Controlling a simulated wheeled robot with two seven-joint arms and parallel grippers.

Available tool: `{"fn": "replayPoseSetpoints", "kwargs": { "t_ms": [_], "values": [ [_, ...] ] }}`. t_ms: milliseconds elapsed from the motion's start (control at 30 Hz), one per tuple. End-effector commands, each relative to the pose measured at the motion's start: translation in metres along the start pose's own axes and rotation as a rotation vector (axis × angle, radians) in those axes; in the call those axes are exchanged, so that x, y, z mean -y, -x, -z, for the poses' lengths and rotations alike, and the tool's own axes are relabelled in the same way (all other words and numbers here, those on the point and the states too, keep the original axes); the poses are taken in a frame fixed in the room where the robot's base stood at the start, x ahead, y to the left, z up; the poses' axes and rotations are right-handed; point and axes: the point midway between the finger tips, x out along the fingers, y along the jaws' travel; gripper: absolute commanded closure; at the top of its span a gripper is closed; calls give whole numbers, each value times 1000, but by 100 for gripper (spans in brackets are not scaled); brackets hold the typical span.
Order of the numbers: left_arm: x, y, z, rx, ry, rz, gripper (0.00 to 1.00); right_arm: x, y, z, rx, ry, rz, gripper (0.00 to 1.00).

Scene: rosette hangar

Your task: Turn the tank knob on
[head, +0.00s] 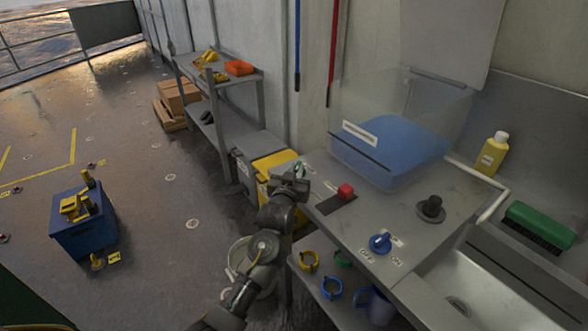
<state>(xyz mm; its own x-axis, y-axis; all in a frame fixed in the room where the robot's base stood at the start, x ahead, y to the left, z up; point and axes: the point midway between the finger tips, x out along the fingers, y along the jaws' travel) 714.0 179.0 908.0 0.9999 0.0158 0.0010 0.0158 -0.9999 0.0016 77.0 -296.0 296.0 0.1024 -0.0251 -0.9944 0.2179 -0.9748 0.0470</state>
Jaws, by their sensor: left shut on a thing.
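A blue knob (380,242) sits on the grey counter (405,222), with small labels beside it; one seems to read ON. A clear tank (385,152) of blue liquid stands at the back of the counter, with a white label on its front. My left gripper (292,181) is at the counter's left edge, up and left of the blue knob and well apart from it. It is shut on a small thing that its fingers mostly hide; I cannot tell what. My right gripper is not in view.
A sink (470,295), a yellow bottle (491,155) and a green brush (538,227) are at right.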

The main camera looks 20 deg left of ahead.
Motion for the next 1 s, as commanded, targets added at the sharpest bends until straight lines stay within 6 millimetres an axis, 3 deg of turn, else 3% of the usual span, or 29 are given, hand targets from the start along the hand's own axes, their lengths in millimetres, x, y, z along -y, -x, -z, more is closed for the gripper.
{"fn": "replayPoseSetpoints", "kwargs": {
  "t_ms": [700, 733, 867, 1000],
  "values": [
    [-2, 0, 4, -6, -1, 85, 100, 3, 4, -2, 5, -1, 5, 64],
    [-2, 0, 4, -6, -1, 85, 86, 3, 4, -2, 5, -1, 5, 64],
    [-2, 0, 3, -4, -1, 85, 69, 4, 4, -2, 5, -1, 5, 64],
    [-2, 0, 2, -2, -1, 85, 65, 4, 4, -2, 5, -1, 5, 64]
  ]
}}
